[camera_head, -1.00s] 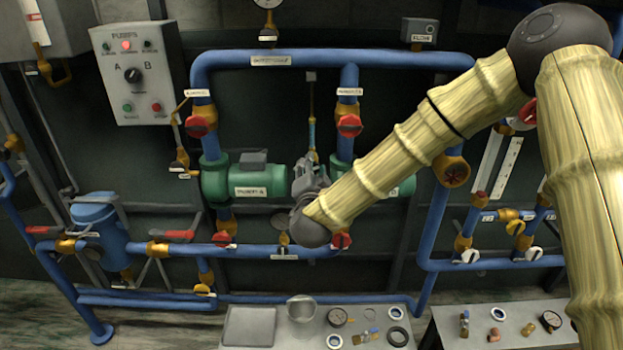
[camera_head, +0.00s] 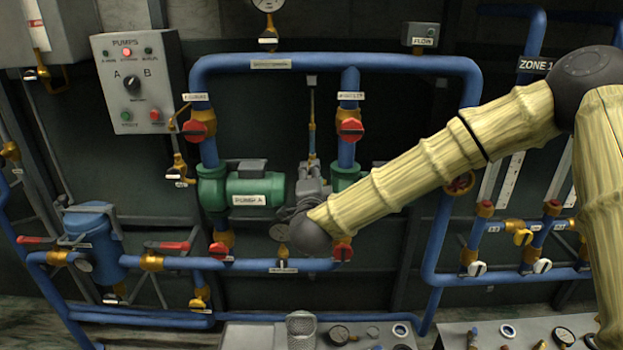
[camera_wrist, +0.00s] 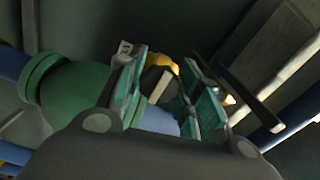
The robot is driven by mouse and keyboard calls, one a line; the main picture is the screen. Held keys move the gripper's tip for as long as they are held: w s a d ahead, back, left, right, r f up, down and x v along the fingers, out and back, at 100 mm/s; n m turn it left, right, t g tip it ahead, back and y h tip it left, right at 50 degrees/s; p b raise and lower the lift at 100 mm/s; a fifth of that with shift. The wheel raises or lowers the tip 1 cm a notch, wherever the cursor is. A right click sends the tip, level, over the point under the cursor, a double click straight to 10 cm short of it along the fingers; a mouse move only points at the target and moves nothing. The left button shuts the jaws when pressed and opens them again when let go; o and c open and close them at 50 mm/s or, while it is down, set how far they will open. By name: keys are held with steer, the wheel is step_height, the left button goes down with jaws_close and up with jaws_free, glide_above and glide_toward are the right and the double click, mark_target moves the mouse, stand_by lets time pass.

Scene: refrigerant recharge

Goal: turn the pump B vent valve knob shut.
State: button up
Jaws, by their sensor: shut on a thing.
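Pump B (camera_head: 345,173) is a green pump on the right-hand pipe branch, mostly hidden behind my arm. My gripper (camera_head: 312,182) is in front of its left end in the head view, where its fingers are too small to read. In the wrist view my gripper's two teal-padded fingers (camera_wrist: 162,98) stand either side of a dark round knob with a pale bar (camera_wrist: 159,86), which I take for the vent valve knob. The gripper is shut on it. A yellow brass part (camera_wrist: 163,63) shows behind the knob. The contact edges are partly hidden.
Pump A (camera_head: 258,188) is left of my gripper. Blue pipes (camera_head: 275,64) with red-handled valves (camera_head: 351,128) surround the pumps. A control box (camera_head: 138,82) hangs at upper left. A grey bench (camera_head: 250,335) with loose parts stands in front below.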

steer(key=o, duration=1.1)
steer(key=shift+d, duration=0.1)
steer(key=shift+c, duration=0.2)
steer(key=s, duration=1.2)
